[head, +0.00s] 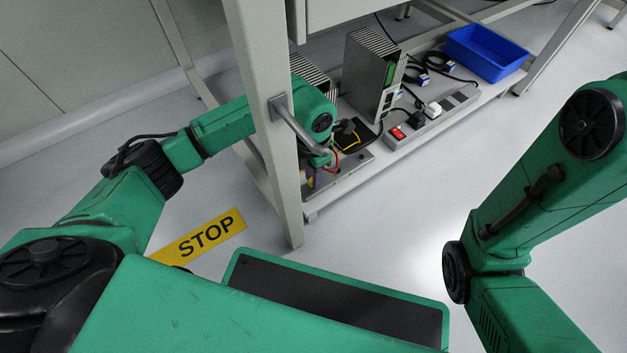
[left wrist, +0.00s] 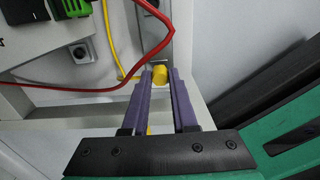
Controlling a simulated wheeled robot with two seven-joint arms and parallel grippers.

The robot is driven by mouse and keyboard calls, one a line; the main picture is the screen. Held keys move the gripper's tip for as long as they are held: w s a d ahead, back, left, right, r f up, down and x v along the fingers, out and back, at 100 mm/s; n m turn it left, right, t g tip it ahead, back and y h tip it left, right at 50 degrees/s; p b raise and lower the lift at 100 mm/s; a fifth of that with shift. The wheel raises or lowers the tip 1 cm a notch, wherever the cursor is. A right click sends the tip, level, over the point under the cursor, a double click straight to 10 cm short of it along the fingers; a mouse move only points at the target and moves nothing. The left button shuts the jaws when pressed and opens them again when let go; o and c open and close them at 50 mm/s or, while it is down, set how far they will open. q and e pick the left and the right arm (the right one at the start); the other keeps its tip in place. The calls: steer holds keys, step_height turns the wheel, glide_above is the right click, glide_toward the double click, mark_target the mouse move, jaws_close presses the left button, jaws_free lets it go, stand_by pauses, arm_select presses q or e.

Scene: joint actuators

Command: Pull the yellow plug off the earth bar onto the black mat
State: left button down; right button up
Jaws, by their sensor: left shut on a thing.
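The yellow plug (left wrist: 160,76) is between the purple fingertips of my left gripper (left wrist: 159,74) in the left wrist view. The fingers are shut on it. In the head view my left gripper (head: 314,178) is low beside the table leg, partly hidden by my arm. A flat black patch (head: 366,133) on the low shelf may be the black mat, partly covered. My right arm shows, but its gripper is out of view.
A table leg (head: 268,125) stands in front of my left forearm. The shelf holds a grey finned unit (head: 372,80), a power strip with a red switch (head: 398,133) and a blue bin (head: 485,52). A red cable (left wrist: 150,52) and a yellow cable (left wrist: 113,45) run near the gripper.

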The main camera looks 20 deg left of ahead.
arm_select(q)
steer(key=shift+r+p, duration=2.05)
steer(key=shift+r, duration=0.45)
